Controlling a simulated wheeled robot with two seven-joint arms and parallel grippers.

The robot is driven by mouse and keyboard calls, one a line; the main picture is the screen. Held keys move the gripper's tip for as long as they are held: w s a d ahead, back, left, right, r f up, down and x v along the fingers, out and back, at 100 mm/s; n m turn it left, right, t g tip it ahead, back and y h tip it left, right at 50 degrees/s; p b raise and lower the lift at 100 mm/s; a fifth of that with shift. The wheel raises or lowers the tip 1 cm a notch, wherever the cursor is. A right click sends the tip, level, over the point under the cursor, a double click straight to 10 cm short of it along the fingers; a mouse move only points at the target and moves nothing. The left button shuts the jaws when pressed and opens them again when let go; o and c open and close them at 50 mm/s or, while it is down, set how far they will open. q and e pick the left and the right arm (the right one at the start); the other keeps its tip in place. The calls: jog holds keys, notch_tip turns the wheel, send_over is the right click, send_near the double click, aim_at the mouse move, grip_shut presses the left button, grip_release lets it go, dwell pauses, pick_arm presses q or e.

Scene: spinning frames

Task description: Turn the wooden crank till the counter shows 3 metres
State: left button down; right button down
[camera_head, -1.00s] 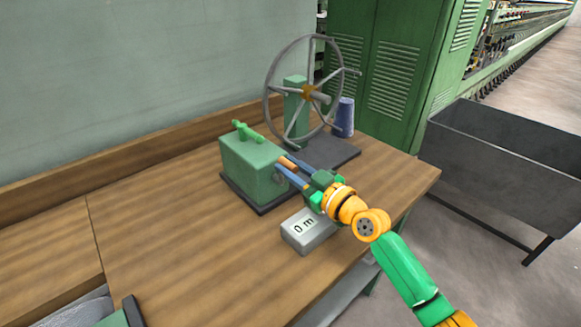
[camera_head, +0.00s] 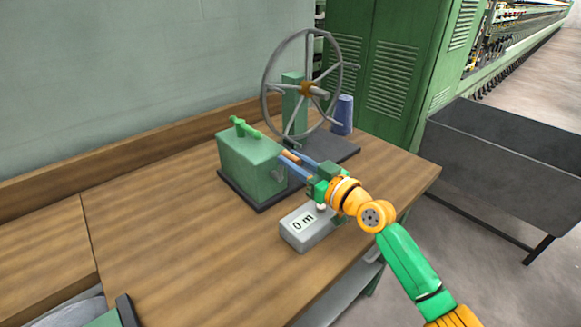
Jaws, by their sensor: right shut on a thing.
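The wooden crank handle (camera_head: 290,155) is small and brown and sits at the right side of the green box (camera_head: 245,165). My right gripper (camera_head: 291,160) is shut on the handle, its two blue fingers on either side of it. The rest of the crank is hidden by the box and fingers. The grey counter (camera_head: 308,232) stands on the table in front of the gripper and reads 0 m. The large spoked wheel (camera_head: 266,88) stands upright behind the box. My left gripper is not in view.
The wooden table (camera_head: 175,235) is clear to the left of the box. A blue cone (camera_head: 343,115) stands behind the wheel at right. A dark metal bin (camera_head: 505,150) stands beyond the table's right edge, near green cabinets (camera_head: 385,70).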

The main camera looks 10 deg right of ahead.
jog(key=shift+w+d+f+m+b, duration=0.25)
jog(key=shift+m+b, duration=0.15)
jog(key=shift+m, duration=0.2)
jog(key=shift+w+d+f+m+b, duration=0.15)
jog(key=shift+d+m+b, duration=0.1)
jog(key=shift+m+b, duration=0.25)
jog(key=shift+w+d+f+m+b, duration=0.15)
jog(key=shift+d+m+b, duration=0.15)
jog(key=shift+m, duration=0.3)
jog(key=shift+w+d+f+m+b, duration=0.15)
jog(key=shift+m+b, duration=0.1)
jog(key=shift+m, duration=0.35)
jog(key=shift+r, duration=0.1)
jog(key=c, duration=0.7)
grip_release()
jog(key=shift+w, duration=0.1)
